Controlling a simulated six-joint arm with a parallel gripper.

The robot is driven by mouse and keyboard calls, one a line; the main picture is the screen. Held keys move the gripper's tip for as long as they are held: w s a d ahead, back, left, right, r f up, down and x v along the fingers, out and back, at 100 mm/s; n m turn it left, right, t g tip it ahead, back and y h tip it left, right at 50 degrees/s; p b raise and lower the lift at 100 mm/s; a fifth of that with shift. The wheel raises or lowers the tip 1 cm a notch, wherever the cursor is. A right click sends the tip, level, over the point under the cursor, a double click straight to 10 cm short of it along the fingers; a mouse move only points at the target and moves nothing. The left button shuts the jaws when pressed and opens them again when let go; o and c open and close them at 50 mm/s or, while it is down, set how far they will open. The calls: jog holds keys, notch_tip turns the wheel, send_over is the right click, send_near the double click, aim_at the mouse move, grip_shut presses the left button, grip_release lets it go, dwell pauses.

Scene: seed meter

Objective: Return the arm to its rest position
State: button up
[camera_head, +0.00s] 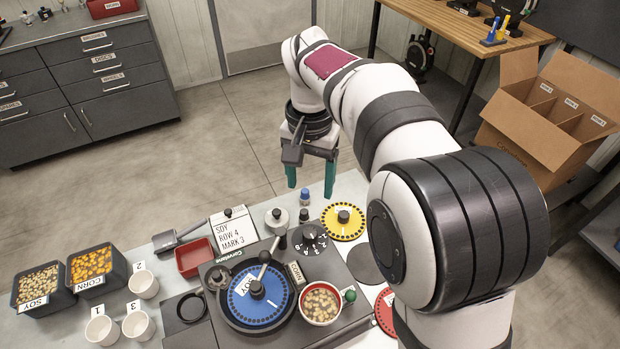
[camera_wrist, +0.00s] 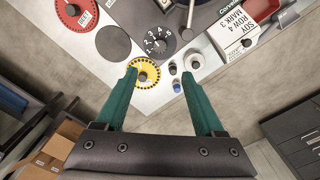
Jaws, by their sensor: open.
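My gripper (camera_head: 311,180) has green fingers and hangs above the far edge of the pale table, near the yellow disc (camera_head: 343,222). In the wrist view my gripper (camera_wrist: 165,98) shows its two fingers spread wide with nothing between them. Beyond the fingertips lie the yellow disc (camera_wrist: 145,72) and a small blue-capped bottle (camera_wrist: 177,87). My arm reaches over the right part of the table and bends down to the gripper.
The seed meter with its blue SOY disc (camera_head: 259,312) stands mid-table. A red tray (camera_head: 195,258), a SOY ROW 4 MARK 3 card (camera_head: 232,234), white cups (camera_head: 143,285) and seed bins (camera_head: 92,266) are to the left. An open cardboard box (camera_head: 545,140) stands at right.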

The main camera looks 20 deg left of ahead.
dwell(0.3)
jog(key=s+d+r+m+y, duration=0.1)
jog(key=s+d+r+m, duration=0.15)
jog(key=s+d, duration=1.25)
jog(key=s+d+f+m, duration=0.3)
jog(key=s+d+f, duration=0.2)
jog(key=s, duration=0.3)
jog(key=shift+s+d+y, duration=0.3)
jog(key=shift+d+y, duration=0.1)
jog(key=shift+d, duration=0.05)
